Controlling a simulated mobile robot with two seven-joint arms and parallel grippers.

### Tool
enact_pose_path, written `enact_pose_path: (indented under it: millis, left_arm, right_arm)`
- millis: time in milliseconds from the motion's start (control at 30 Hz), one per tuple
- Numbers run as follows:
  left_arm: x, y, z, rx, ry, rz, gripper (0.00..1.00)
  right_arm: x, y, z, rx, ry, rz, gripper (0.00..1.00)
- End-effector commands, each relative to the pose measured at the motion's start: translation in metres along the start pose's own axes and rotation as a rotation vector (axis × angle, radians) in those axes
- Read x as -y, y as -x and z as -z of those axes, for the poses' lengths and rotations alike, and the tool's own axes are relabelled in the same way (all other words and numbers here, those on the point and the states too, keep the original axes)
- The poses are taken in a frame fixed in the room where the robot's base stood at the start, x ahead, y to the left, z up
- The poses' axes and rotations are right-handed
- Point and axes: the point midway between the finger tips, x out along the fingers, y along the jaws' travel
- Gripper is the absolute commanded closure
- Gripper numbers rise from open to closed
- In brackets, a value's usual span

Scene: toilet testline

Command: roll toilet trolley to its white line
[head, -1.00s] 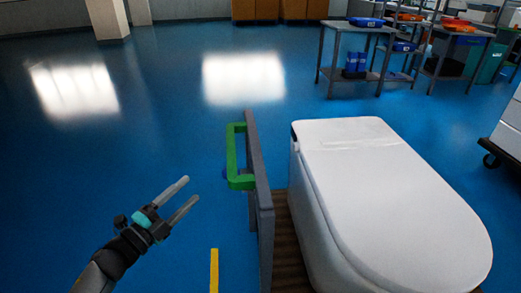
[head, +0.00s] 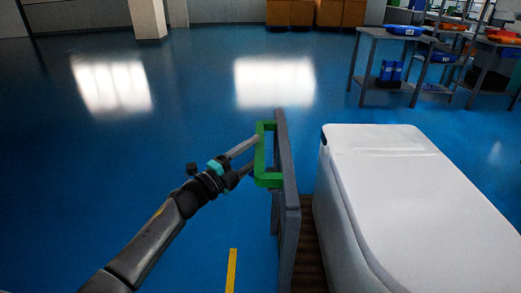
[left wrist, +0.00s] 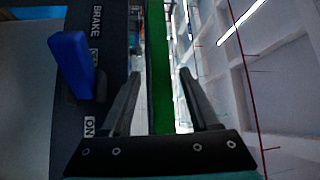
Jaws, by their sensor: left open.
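The toilet trolley has a grey upright end panel (head: 286,200) with a green handle (head: 268,181) on its left side. A white toilet (head: 400,190) sits on its brown slatted deck (head: 312,250). My left gripper (head: 254,152) is open at the handle, its fingertips reaching the handle's upright bar. In the left wrist view, the green bar (left wrist: 160,70) runs between the two open fingers; contact cannot be told. A blue brake lever (left wrist: 72,62) is on the dark panel at left, beside "BRAKE" and "ON" labels. No white line shows. My right gripper is out of view.
A yellow floor strip (head: 231,270) lies left of the trolley. The blue floor (head: 190,125) ahead and to the left is clear. Grey workbenches (head: 388,75) with blue and orange bins stand at the back right. A pale pillar (head: 147,18) stands at the back left.

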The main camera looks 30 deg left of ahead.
Motion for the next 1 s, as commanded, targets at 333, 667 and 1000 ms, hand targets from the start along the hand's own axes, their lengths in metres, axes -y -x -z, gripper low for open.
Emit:
enact_pose_path:
  millis: [333,667,1000]
  left_arm:
    - [0.000,-0.028,0.000,0.000,-0.001,0.000,0.38]
    - [0.000,-0.029,0.000,0.000,-0.001,0.000,0.40]
    - [0.000,-0.029,0.000,0.000,0.000,0.000,0.79]
  right_arm:
    - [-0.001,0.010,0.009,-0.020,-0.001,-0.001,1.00]
    - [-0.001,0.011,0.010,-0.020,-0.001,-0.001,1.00]
    - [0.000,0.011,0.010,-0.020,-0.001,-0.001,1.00]
